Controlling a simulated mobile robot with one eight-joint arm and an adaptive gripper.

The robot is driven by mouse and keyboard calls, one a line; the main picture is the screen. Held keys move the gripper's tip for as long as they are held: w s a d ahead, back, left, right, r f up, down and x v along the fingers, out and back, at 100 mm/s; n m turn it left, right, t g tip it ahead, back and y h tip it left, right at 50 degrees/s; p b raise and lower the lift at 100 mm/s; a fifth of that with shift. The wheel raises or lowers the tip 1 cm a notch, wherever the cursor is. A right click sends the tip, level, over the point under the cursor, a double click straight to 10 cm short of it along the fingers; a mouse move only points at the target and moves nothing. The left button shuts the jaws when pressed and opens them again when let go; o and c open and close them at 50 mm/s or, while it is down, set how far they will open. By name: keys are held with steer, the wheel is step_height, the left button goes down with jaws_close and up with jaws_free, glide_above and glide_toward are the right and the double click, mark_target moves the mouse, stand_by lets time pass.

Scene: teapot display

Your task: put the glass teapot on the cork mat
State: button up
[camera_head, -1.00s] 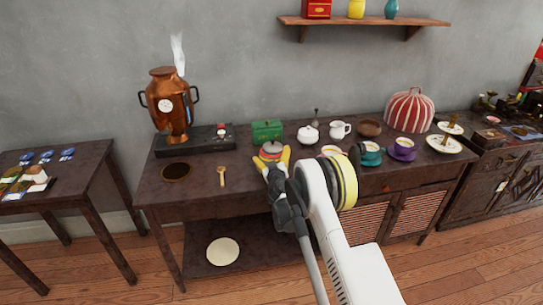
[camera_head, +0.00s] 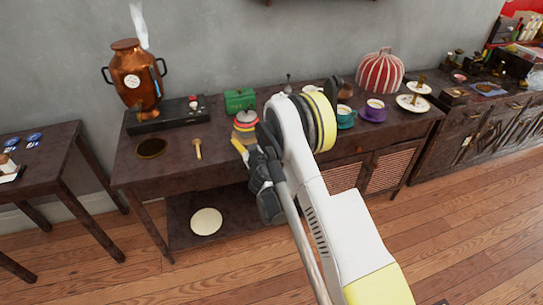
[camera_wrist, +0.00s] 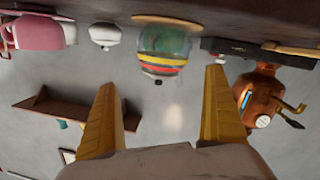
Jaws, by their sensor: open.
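The glass teapot (camera_head: 246,120), with red and yellow bands and a grey lid, stands upright on the dark table. In the wrist view, which is upside down, the teapot (camera_wrist: 163,52) shows between and beyond my fingers, with green showing through the glass.
A green box (camera_head: 240,99) stands behind the teapot. A wooden spoon (camera_head: 197,148) and a dark round mat (camera_head: 151,148) lie left, near the copper urn (camera_head: 134,78). Cups (camera_head: 373,111) and a striped cover (camera_head: 380,72) stand right. A cream disc (camera_head: 206,221) lies on the lower shelf.

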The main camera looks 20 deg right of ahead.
steer(key=s+d+r+m+g+h, duration=0.1)
steer(key=s+d+r, duration=0.15)
steer(key=r, duration=0.45)
steer(key=s+d+r+m+g+h, duration=0.1)
steer(key=s+d+r+g, duration=0.15)
steer(key=r, duration=0.55)
steer(key=s+r+m+g, duration=0.1)
steer(key=s+r+g, duration=0.1)
steer(key=s+r, duration=0.6)
steer(key=s+a+f+g+y, duration=0.1)
steer(key=s, duration=0.9)
steer(key=s+a+f+g+y, duration=0.1)
steer(key=s+a+f+g, duration=0.1)
steer(key=s, duration=0.9)
steer(key=s+a+f+g+y, duration=0.1)
steer(key=s, duration=0.9)
steer(key=shift+s+a+f+n+y, duration=0.25)
steer(key=shift+s+f+n+y, duration=0.05)
steer(key=shift+s+y, duration=0.1)
